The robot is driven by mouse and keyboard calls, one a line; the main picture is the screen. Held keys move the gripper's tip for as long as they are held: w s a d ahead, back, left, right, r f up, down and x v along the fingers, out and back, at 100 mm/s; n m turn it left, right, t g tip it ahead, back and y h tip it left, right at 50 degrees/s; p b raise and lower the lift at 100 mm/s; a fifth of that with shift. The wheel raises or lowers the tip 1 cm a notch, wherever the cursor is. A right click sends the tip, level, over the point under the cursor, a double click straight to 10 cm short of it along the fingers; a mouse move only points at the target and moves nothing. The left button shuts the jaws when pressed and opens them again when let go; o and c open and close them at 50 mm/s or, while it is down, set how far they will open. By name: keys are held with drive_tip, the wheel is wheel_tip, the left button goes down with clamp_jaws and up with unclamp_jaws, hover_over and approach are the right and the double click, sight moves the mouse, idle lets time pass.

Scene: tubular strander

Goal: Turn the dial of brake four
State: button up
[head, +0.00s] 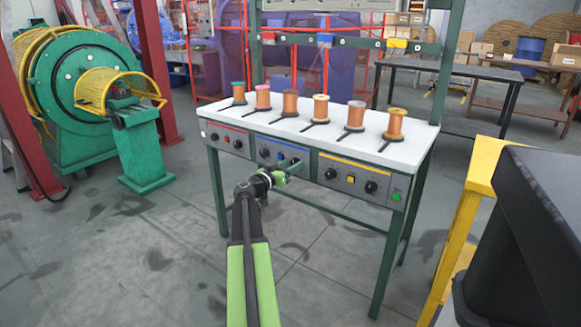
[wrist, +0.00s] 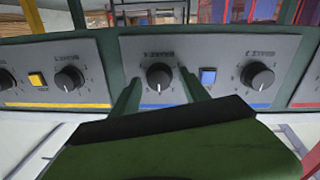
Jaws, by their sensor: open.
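The bench front carries three grey control panels, striped red, blue and yellow. My gripper (head: 288,170) is in front of the blue-striped panel (head: 262,143) and hides part of its right end. In the wrist view the gripper is open, with its two green fingers on either side of a black dial (wrist: 158,76) of that panel. The dial's white mark points down. I cannot tell if the fingers touch it. The panel's other dial (wrist: 257,76) and a blue button (wrist: 208,76) are to the right. The labels are too blurred to read surely.
The yellow-striped panel (head: 355,166) and red-striped panel (head: 215,128) flank the blue one. Several copper spools stand on the white bench top (head: 230,112). A yellow frame (head: 460,240) stands at right, a green machine (head: 95,90) at left. Floor before the bench is clear.

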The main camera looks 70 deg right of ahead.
drive_tip(key=shift+c, duration=0.2)
clamp_jaws()
drive_tip(key=shift+a, duration=0.15)
